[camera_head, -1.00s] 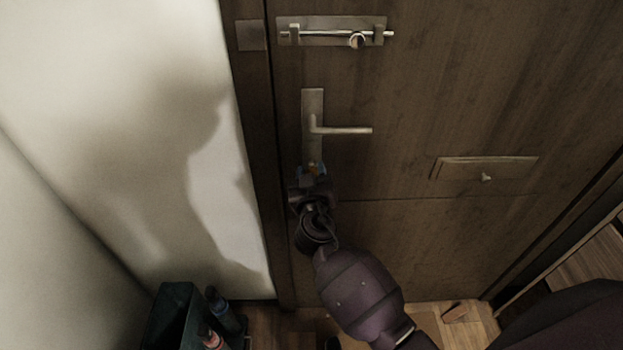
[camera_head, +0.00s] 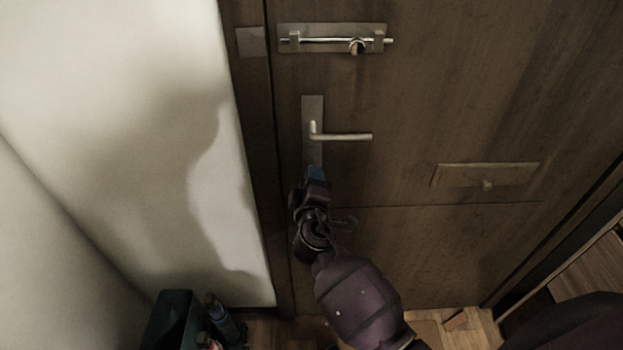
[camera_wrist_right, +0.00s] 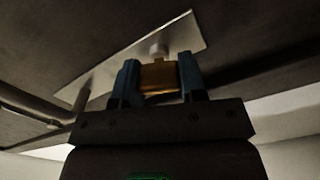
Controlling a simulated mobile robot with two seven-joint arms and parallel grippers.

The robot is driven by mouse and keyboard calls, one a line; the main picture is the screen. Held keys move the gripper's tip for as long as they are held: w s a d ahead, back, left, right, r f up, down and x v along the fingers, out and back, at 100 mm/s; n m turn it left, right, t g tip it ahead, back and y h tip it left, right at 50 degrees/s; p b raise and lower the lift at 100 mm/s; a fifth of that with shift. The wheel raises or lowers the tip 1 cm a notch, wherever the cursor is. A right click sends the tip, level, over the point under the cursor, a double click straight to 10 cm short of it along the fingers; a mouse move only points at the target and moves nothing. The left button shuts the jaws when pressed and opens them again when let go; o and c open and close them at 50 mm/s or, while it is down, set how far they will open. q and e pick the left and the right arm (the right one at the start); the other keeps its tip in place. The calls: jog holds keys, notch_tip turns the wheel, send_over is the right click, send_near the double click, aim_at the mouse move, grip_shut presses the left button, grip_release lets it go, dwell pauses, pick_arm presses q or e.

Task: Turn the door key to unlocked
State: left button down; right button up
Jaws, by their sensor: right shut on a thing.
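The brown door (camera_head: 440,110) carries a metal lock plate (camera_head: 313,108) with a lever handle (camera_head: 345,136) pointing right. My right gripper (camera_head: 316,176) is at the lower end of this plate, below the handle. In the right wrist view, the blue fingers of my gripper (camera_wrist_right: 160,80) are shut on the brass-coloured key (camera_wrist_right: 159,77), in front of the plate (camera_wrist_right: 110,78). In the head view the gripper hides the key. My left gripper is not in view.
A sliding bolt (camera_head: 335,39) is mounted higher on the door. A small flap with a knob (camera_head: 487,175) is to the right. A pale wall (camera_head: 120,120) lies left of the door. A dark bin (camera_head: 170,318) with bottles (camera_head: 222,318) stands on the floor at lower left.

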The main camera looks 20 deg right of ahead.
jog(key=n+p, duration=0.1)
jog(key=n, duration=0.3)
jog(key=shift+f, duration=0.1)
dwell(0.5)
jog(key=o, duration=0.9)
jog(key=shift+s, duration=0.1)
